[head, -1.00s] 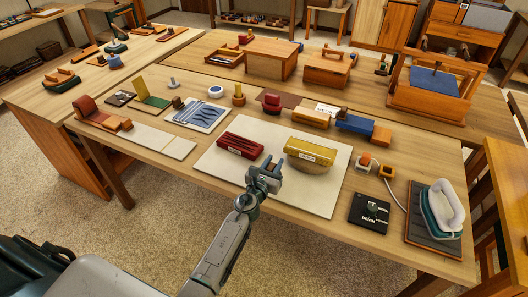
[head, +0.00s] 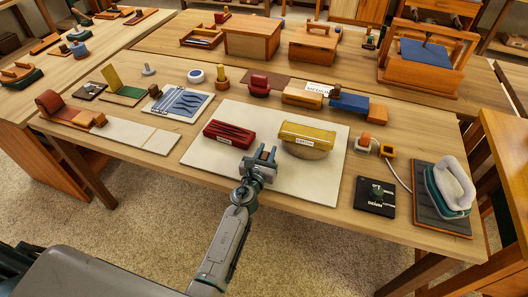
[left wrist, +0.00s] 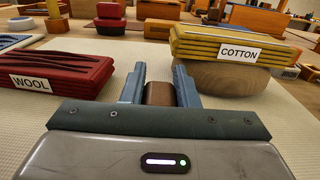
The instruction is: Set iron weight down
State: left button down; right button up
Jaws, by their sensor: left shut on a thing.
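My left gripper (head: 265,154) is over the front of the pale mat (head: 235,180), between two folded cloth bundles. In the left wrist view its blue-grey fingers are shut on a small brown, rounded piece (left wrist: 160,93). This looks like the iron weight's grip; the rest of the weight is hidden, and I cannot tell if it touches the mat. The red bundle labelled WOOL (head: 229,134) is at left. The yellow bundle labelled COTTON (head: 308,135) is at right, on a round wooden block (left wrist: 222,77). My right gripper is not in view.
A clothes iron (head: 450,187) stands on a dark pad at the table's right end. A black card labelled DENIM (head: 375,196) lies beside it. A blue-striped cloth (head: 178,103) is left of the mat. The mat's front part is bare.

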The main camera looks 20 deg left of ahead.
pick_arm(q)
jog(key=shift+d+r, duration=0.15)
jog(key=shift+d, duration=0.05)
jog(key=c, duration=1.1)
grip_release()
jog(key=shift+f, duration=0.25)
jog(key=shift+a, duration=0.1)
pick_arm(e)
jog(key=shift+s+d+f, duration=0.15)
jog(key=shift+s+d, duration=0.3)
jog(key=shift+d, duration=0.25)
